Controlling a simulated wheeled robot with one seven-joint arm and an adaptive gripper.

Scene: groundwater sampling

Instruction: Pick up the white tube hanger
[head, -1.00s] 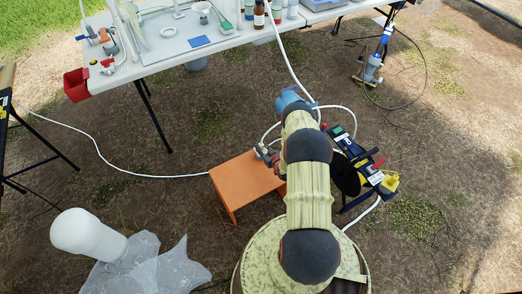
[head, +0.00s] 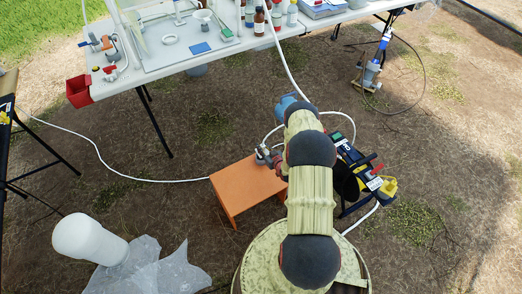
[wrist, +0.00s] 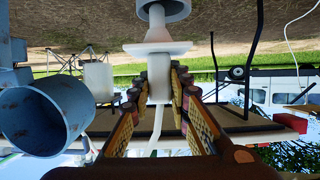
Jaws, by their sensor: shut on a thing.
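The white tube hanger (wrist: 158,48) is in the middle of the wrist view, with a flat flange, a stem and a bent lower end. My gripper (wrist: 159,84) is shut on its stem, one finger on each side. The fingers hide part of the stem. A grey round piece shows at the top edge, in line with the hanger. In the head view my arm hides the gripper and the hanger, close to a blue pipe (head: 286,103).
A blue open pipe (wrist: 42,120) is close on the left in the wrist view. An orange stool (head: 245,184) stands left of my arm, and a blue-black device (head: 352,160) stands right. A laden white table (head: 165,62) is behind. White tubing crosses the ground.

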